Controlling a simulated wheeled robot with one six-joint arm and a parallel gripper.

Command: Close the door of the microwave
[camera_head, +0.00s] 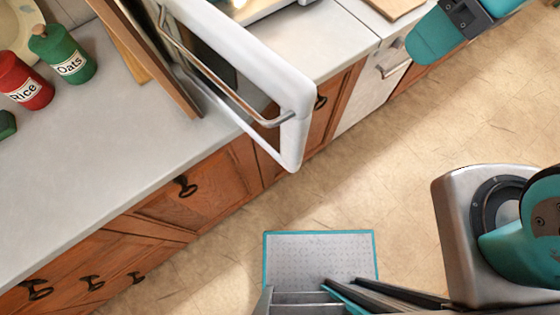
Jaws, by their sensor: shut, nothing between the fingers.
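The microwave door (291,133) stands wide open. It has a white frame, a see-through pane and a long metal handle (225,85) on its face. Its free edge juts out past the counter's front edge, over the floor. Only a small part of the microwave body (267,8) shows at the top edge; most of it is cut off or hidden behind the door. Parts of my teal and grey arm show at the top right and right, apart from the door. My gripper is not in this view.
The grey countertop (110,165) holds a red Rice jar (22,83), a green Oats jar (65,55) and wooden boards (150,60) close behind the door. Wooden drawers (180,190) with dark handles lie below. The tan floor (400,150) before the door is clear.

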